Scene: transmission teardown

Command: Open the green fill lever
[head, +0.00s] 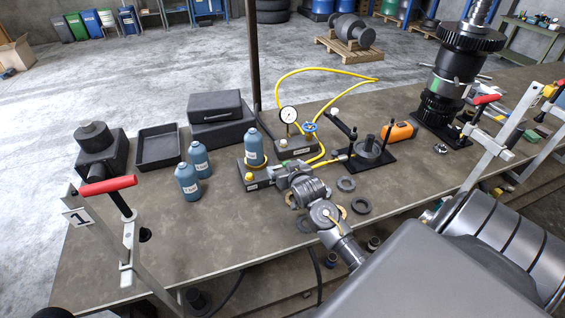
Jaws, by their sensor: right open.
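I cannot make out a green fill lever in the head view; my right gripper may hide it. A blue-grey bottle (255,146) stands upright in a yellow ring on a dark block (262,184) with a yellow knob (248,177). My right gripper (281,170) is open at the right side of this block, low and close to it. I cannot tell whether it touches the block. Beside it is a gauge block (295,146) with a round white dial (288,114), a blue handwheel (309,127) and a yellow hose (318,69). My left gripper is not in view.
Two loose bottles (187,182) stand left of the block. An empty dark tray (160,163) and dark cases (218,132) are behind them. Red-handled clamps (107,185) rise at the table edges. Rings (346,184) lie right of my gripper. The front-left tabletop is clear.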

